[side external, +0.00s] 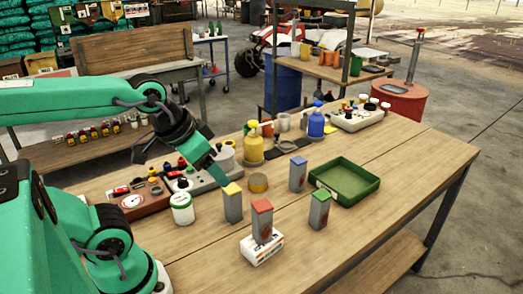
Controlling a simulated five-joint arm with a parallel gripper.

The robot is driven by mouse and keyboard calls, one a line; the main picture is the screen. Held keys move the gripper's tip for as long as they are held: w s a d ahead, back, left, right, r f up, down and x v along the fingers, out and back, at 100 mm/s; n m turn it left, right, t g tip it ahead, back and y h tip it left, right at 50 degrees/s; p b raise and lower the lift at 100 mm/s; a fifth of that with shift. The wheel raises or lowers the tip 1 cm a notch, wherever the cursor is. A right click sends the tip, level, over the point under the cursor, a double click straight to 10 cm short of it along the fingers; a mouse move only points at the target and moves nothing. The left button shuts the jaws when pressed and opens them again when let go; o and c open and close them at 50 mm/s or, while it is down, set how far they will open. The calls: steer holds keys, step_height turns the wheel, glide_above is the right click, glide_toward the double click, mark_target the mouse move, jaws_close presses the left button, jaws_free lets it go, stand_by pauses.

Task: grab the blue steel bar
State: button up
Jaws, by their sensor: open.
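Similar upright bars stand nearby: one with a yellow top (232,205), one with a green top (320,211), and one with a red top (262,222) that appears to stand on a small white box (262,249).
The green tray (366,186) looks empty. The table (400,200) is clear at the front right.

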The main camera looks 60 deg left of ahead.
steer(key=g, duration=0.6)
glide_above(299, 161)
steer(key=shift+m, duration=0.3)
step_height(299, 161, down, 11)
steer(key=shift+a+f, duration=0.1)
steer(key=shift+w+a+f, duration=0.1)
steer(key=shift+w+f, duration=0.1)
steer(key=shift+f, duration=0.05)
steer(key=shift+a+f, duration=0.1)
steer(key=shift+f, duration=3.8)
